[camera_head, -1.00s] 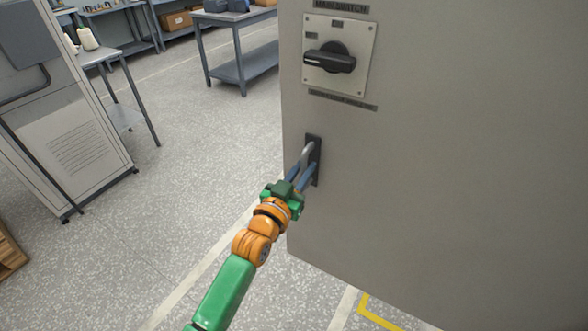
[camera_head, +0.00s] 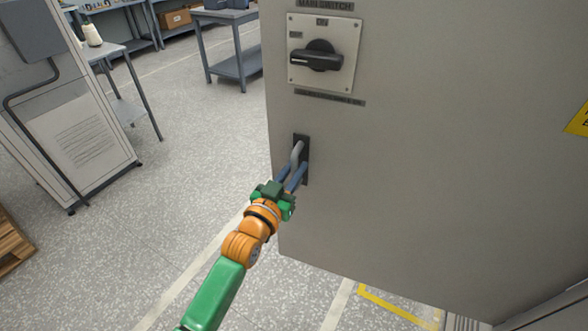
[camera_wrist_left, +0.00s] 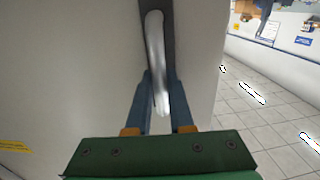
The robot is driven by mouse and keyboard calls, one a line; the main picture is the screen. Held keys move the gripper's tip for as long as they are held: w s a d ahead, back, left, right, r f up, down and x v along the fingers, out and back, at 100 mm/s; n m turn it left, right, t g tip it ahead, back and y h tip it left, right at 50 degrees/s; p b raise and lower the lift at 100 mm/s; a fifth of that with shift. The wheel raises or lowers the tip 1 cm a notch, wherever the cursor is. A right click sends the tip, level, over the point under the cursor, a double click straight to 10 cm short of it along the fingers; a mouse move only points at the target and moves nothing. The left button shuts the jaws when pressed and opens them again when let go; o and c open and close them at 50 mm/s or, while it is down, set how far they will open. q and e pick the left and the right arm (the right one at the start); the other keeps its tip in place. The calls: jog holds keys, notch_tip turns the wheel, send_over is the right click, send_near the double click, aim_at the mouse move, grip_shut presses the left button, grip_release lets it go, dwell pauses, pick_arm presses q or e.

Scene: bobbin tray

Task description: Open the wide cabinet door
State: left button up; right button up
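The wide cabinet door (camera_head: 400,170) is a large grey panel filling the right of the head view. Its left edge is free, and floor shows below its lower edge. A pale bar handle (camera_head: 297,153) stands on a dark plate (camera_head: 304,172) near that edge. My left gripper (camera_head: 294,174) is at the handle, its blue fingers on either side of the bar. The exact contact is partly hidden. My right gripper is out of view.
A black rotary switch (camera_head: 317,57) sits on the door above the handle. A grey machine cabinet (camera_head: 75,140) stands at left, with a table (camera_head: 120,85) behind it. A workbench (camera_head: 235,65) is farther back. Open speckled floor (camera_head: 190,150) lies left of the door.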

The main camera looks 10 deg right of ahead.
pick_arm(q)
jog(key=o, duration=0.4)
jog(key=shift+s, duration=0.1)
jog(key=v, duration=0.7)
